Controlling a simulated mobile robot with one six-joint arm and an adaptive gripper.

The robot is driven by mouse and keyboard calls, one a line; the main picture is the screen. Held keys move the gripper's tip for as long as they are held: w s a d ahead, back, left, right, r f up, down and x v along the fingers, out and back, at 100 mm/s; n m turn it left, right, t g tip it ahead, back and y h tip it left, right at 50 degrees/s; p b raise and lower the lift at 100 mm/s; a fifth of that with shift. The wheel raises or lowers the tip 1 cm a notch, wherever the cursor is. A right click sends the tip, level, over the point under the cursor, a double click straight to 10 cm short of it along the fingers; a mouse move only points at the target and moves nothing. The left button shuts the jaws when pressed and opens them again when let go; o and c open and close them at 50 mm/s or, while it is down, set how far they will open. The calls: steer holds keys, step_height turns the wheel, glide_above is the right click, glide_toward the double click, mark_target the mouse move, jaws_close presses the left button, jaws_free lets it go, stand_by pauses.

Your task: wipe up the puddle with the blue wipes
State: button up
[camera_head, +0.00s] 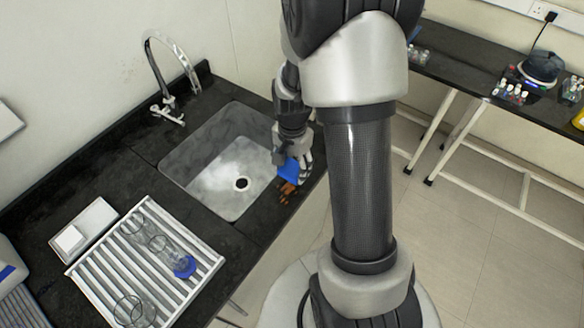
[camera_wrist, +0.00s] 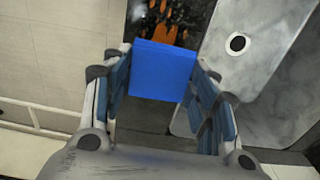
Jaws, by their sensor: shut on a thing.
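An orange-brown puddle (camera_head: 288,190) lies on the black counter between the sink and the counter's front edge. In the wrist view the puddle (camera_wrist: 160,35) shows as patches just beyond the blue wipes. The blue wipes (camera_wrist: 162,72), a flat folded stack, sit between the fingers of my gripper (camera_wrist: 162,80). The wipes also show in the head view (camera_head: 290,170), beside the puddle. My gripper (camera_head: 294,163) points down at the counter and is shut on the wipes. I cannot tell whether the wipes touch the counter.
The metal sink (camera_head: 205,185) with a dark drain lies left of my gripper, with a tap (camera_head: 168,105) behind. A white striped rack (camera_head: 110,268) with glassware and a blue-capped bottle (camera_head: 184,266) stands front left. Floor drops away right of the counter edge.

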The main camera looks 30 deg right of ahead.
steer(key=shift+r+p, duration=0.75)
steer(key=shift+r, duration=0.55)
